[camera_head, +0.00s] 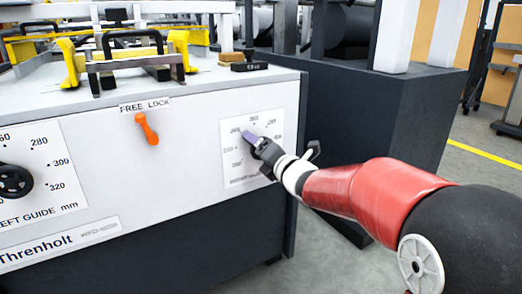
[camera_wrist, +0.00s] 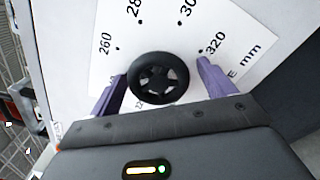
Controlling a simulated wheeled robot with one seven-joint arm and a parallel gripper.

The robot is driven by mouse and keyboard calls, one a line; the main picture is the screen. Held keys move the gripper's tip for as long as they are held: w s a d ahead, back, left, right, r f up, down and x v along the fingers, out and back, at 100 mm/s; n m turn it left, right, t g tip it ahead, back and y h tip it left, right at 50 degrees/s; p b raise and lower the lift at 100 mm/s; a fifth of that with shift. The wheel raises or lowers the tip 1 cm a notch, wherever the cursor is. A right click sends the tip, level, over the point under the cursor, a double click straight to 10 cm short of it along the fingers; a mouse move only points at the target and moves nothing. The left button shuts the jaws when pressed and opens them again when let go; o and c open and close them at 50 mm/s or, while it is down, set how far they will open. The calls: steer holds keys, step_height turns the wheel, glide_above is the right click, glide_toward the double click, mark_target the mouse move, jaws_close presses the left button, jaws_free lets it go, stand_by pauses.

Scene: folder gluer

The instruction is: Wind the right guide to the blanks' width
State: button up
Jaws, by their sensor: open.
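The right guide's dial plate (camera_head: 266,125) is a white panel with small numbers at the right of the machine front. In the wrist view, the dial plate (camera_wrist: 165,28) shows 260, 320 and mm around a black spoked handwheel (camera_wrist: 159,78). My gripper (camera_wrist: 161,72) is open, with one purple finger on each side of the handwheel; I cannot tell whether they touch it. In the head view, my gripper (camera_head: 249,137) is at the dial and hides the handwheel. An orange lever (camera_head: 147,129) under the FREE LOCK label hangs down, tilted slightly right.
The left guide's black handwheel (camera_head: 14,181) is at the far left. Yellow clamps (camera_head: 73,64) and bars stand on the machine top. A dark cabinet (camera_head: 390,110) stands behind, right of the panel. Grey floor (camera_head: 345,262) is clear at the right.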

steer(key=v, duration=0.7)
steer(key=shift+s+d, duration=0.2)
steer(key=shift+s, duration=0.15)
